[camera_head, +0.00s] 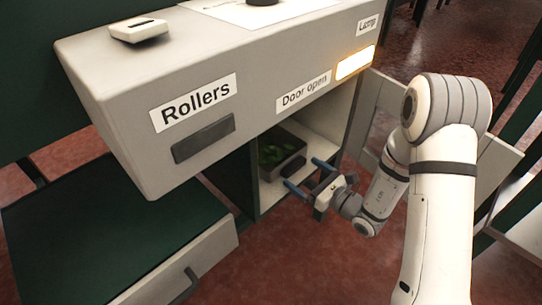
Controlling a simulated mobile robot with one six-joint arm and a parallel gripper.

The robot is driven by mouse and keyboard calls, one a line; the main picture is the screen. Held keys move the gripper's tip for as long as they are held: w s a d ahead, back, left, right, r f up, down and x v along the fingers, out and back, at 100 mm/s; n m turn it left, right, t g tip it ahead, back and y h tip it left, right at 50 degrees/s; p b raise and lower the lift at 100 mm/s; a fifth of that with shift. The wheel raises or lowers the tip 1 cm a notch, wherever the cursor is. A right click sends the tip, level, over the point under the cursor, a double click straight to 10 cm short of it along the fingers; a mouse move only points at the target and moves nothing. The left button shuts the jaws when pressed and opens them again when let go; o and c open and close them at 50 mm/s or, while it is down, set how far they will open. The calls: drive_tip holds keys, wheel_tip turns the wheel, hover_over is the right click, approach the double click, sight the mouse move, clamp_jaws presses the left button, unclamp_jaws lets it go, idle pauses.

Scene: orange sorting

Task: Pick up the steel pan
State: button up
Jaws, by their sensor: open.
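A grey, open-topped pan (288,164) with dark green pieces in it sits inside the open cabinet compartment, below the overhanging unit. It is the only pan-like thing I see, but I cannot tell whether it is steel. My gripper (300,172) is at the compartment's opening, in front of the pan and to its right. Its two blue-tipped fingers are spread apart and point toward the pan, with nothing between them. I cannot tell whether the fingertips touch the pan. The pan's back part is shaded by the unit above.
The cabinet's door (374,104) stands open on the right, behind my arm. The unit above bears labels "Rollers", "Door open" and "Lamp", and a glowing lamp (356,62). A drawer-like box (176,275) with a dark green top juts out at lower left. Red floor is clear below my gripper.

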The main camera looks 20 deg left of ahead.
drive_tip(key=shift+b+x, duration=0.3)
drive_tip(key=shift+x, duration=1.2)
drive_tip(key=shift+c, duration=0.2)
drive_tip(key=c, duration=1.1)
drive_tip(key=shift+c, duration=0.3)
drive_tip(key=shift+r, duration=0.1)
